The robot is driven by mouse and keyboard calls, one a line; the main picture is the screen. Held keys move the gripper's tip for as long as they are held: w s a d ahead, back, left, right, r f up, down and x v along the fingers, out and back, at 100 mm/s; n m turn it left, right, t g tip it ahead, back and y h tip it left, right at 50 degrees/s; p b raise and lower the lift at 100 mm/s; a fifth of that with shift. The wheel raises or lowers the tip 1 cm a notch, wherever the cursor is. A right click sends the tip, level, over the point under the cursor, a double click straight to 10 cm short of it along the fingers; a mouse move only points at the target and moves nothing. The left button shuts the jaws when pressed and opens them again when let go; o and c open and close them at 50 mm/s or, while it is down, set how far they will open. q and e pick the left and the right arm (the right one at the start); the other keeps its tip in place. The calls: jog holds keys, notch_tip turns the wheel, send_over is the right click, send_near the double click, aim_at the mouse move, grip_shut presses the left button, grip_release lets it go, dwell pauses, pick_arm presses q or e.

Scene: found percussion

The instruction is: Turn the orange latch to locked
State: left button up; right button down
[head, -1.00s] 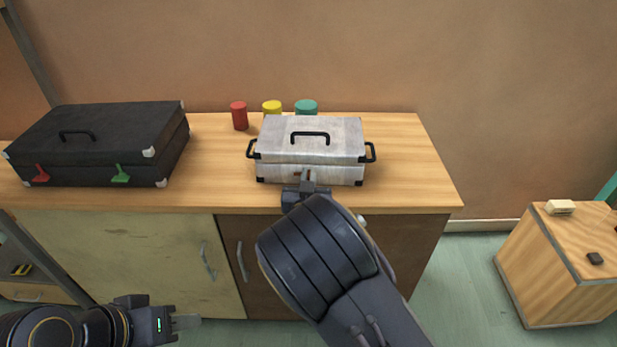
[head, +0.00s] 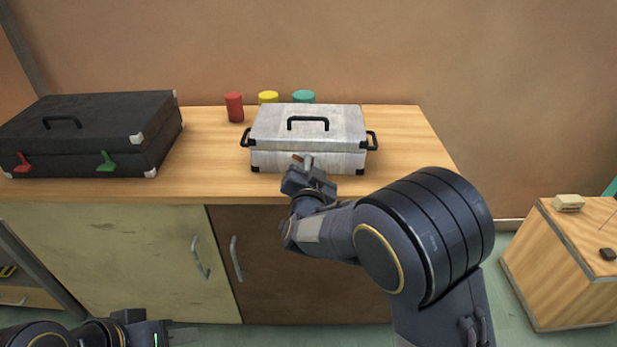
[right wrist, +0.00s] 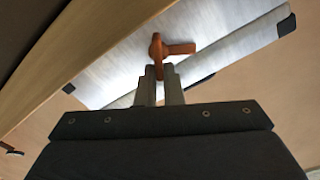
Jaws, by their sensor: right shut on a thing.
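The orange latch (right wrist: 170,48) is on the front of the silver case (head: 325,160). In the right wrist view it shows as a short post with an arm pointing right. My right gripper (right wrist: 162,78) is shut on the latch, its two fingers close together at the lower part. In the head view my right gripper (head: 301,163) is tilted at the case's front and hides most of the latch. The case is closed. My left gripper (head: 182,335) is low at the bottom left, away from the table, and its finger gap is unclear.
A black case (head: 85,135) with a red latch (head: 22,163) and a green latch (head: 106,161) stands at the left of the wooden table (head: 205,165). Red (head: 234,107), yellow (head: 268,97) and teal (head: 304,96) cylinders stand behind the silver case. A wooden box (head: 560,265) stands at the right.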

jog(key=m+b, duration=0.3)
jog(key=f+m+b, duration=0.1)
jog(key=m+b, duration=0.2)
jog(key=b, duration=0.1)
jog(key=d+m+b, duration=0.1)
jog(key=m+b, duration=0.2)
jog(key=shift+f+b, duration=0.3)
jog(key=shift+f, duration=0.05)
jog(key=shift+f+m+b, duration=0.1)
jog(key=shift+m+b, duration=1.4)
jog(key=shift+m, duration=0.1)
jog(key=c, duration=1.6)
grip_release()
jog(key=shift+o, duration=0.2)
jog(key=s+p, duration=0.1)
jog(key=s, duration=0.7)
jog(key=shift+a+p, duration=0.2)
jog(key=shift+p, duration=0.2)
jog(key=shift+w, duration=0.1)
